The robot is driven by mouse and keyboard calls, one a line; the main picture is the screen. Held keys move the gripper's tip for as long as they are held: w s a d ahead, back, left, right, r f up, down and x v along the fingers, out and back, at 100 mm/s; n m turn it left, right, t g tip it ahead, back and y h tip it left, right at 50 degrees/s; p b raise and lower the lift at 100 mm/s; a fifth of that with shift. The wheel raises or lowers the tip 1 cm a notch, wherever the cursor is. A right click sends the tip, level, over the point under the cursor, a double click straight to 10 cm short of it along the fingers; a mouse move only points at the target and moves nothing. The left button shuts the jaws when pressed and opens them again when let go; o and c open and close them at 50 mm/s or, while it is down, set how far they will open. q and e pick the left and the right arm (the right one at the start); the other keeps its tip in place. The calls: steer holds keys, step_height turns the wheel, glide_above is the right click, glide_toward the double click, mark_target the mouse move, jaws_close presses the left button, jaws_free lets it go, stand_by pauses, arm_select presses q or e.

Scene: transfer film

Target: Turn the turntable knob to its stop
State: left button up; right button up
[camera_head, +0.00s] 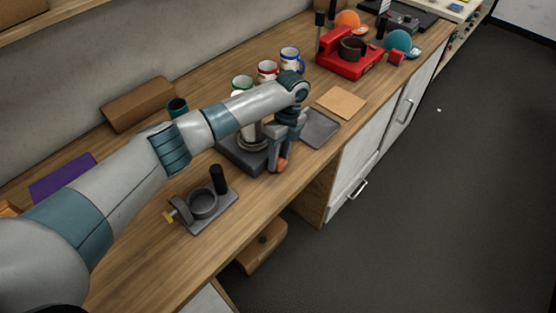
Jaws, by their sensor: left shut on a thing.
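My left arm reaches across the counter from the left. My left gripper (278,160) points down at the front edge of a dark grey device (232,153), which I take to be the turntable. The gripper is shut on a small orange knob (282,165) at the device's front right corner. A round metal part (250,143) on top of the device is partly hidden by my wrist and forearm. The knob's turn angle and its stop cannot be made out. My right gripper is not in view.
A grey stand with a round holder (203,204) and black handle sits nearer on the wooden counter. A grey plate (320,128), a tan board (342,102), several mugs (290,60) and a red machine (346,60) stand beyond.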

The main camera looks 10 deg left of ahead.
arm_select(q)
steer(key=shift+w+d+f+g+y+b, duration=0.2)
steer(key=shift+g+y+b, duration=0.25)
steer(key=shift+b, duration=0.75)
steer(key=shift+r+g, duration=0.1)
steer(key=shift+g, duration=0.25)
steer(key=shift+a, duration=0.1)
steer(key=o, duration=1)
steer(key=shift+o, duration=0.2)
steer(key=shift+r, duration=0.1)
